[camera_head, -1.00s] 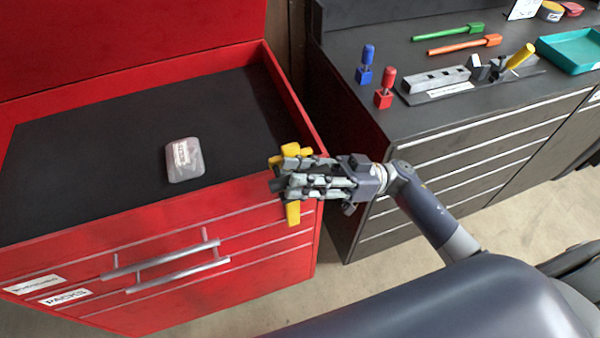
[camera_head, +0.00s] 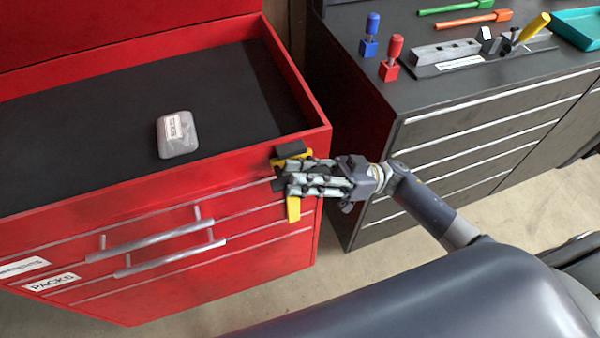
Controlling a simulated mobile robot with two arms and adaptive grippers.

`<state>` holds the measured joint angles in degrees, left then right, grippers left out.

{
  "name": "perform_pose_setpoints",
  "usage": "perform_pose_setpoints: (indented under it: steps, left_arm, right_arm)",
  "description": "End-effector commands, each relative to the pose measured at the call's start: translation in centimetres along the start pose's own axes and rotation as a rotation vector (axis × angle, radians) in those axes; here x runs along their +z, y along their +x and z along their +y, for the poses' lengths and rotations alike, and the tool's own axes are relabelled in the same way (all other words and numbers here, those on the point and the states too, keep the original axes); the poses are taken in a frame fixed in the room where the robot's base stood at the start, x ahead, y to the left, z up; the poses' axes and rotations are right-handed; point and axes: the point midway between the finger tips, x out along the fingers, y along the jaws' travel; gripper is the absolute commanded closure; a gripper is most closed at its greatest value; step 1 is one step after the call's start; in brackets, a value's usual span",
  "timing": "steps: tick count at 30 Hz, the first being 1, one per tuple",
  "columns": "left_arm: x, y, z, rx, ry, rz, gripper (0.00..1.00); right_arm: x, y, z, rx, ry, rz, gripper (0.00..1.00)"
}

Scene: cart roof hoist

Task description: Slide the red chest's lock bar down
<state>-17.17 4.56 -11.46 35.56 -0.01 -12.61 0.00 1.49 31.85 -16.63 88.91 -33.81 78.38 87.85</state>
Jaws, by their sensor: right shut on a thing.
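The red chest (camera_head: 200,255) fills the left of the view, with its lid raised and a dark top inside. Its yellow lock bar (camera_head: 293,208) is at the right end of the front face. My right gripper (camera_head: 284,180) is shut on the bar's middle and hides that part. Yellow shows above and below the fingers, and the bar's upper end lies below the chest's rim. A dark block (camera_head: 290,149) shows just above it. My left gripper is not in view.
A clear box (camera_head: 177,135) lies on the chest's top. Long handles (camera_head: 160,235) stick out from the drawers. A dark cabinet (camera_head: 440,110) at right carries blue (camera_head: 370,40) and red (camera_head: 391,62) knobbed blocks and a grey fixture. A narrow floor gap separates the chest and cabinet.

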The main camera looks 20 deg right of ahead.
Motion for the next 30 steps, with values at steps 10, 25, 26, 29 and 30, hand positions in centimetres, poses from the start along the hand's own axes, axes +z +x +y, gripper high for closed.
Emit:
perform_pose_setpoints:
  steps: [10,25,26,29,30]
  left_arm:
    - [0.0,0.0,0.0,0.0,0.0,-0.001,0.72]
    - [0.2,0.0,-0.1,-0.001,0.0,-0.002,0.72]
    - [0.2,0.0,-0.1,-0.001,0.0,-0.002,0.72]
    - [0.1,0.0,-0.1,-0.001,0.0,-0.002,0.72]
    - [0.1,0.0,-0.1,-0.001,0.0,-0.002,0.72]
  right_arm:
    - [0.7,-0.2,0.0,0.007,0.01,-0.013,0.72]
    - [0.5,-2.2,0.1,0.007,0.009,-0.011,0.72]
    - [0.4,-2.8,0.1,0.007,0.008,-0.011,0.72]
    - [0.4,-5.0,0.1,0.009,0.009,-0.012,0.72]
    - [0.4,-6.0,0.1,0.008,0.009,-0.012,0.72]
